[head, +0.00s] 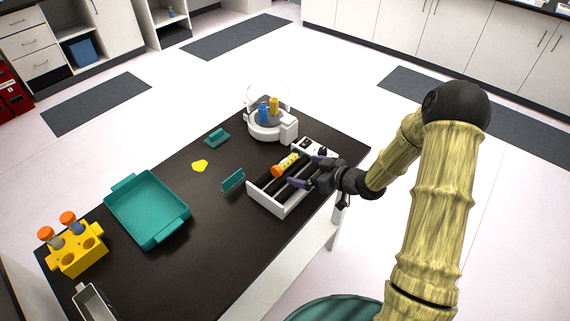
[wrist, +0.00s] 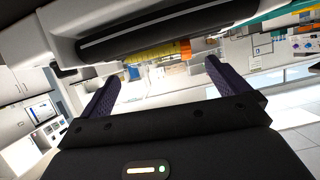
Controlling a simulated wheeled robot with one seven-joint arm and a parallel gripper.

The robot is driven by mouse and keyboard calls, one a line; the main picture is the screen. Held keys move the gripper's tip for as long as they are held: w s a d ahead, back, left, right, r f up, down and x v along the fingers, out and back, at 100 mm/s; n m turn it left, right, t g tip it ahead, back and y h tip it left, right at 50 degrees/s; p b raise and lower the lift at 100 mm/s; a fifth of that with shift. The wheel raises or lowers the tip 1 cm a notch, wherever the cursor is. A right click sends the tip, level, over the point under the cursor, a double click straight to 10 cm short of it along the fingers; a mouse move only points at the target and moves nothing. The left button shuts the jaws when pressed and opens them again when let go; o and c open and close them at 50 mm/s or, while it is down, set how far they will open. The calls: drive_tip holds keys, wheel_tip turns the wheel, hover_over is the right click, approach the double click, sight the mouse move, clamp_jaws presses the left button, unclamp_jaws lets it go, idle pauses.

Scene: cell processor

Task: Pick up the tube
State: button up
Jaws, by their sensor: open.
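A yellow tube with an orange cap (head: 287,163) lies on the black rollers of a white roller device (head: 282,208) at the right of the dark table. In the wrist view the yellow tube (wrist: 155,55) shows beyond my fingertips, below a dark roller bar, with its orange cap to the right. My gripper (head: 302,169) is at the right side of the roller device, its purple fingers spread and reaching over it toward the tube. In the wrist view my gripper (wrist: 160,72) is open, with nothing held between the fingers. Whether a finger touches the device is unclear.
A white centrifuge (head: 267,130) with blue and yellow inserts stands behind the roller device. A teal tray (head: 150,242) and a yellow rack (head: 82,262) with two orange-capped tubes are at the left. Small teal pieces and a yellow patch (head: 200,166) lie between.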

sight(289, 164)
drive_tip(key=x, duration=0.2)
drive_tip(key=p+x, duration=0.1)
drive_tip(key=x, duration=0.2)
drive_tip(key=shift+w+a+r, duration=0.1)
drive_tip(key=shift+w+r, duration=0.1)
drive_tip(key=shift+w, duration=0.05)
idle(0.3)
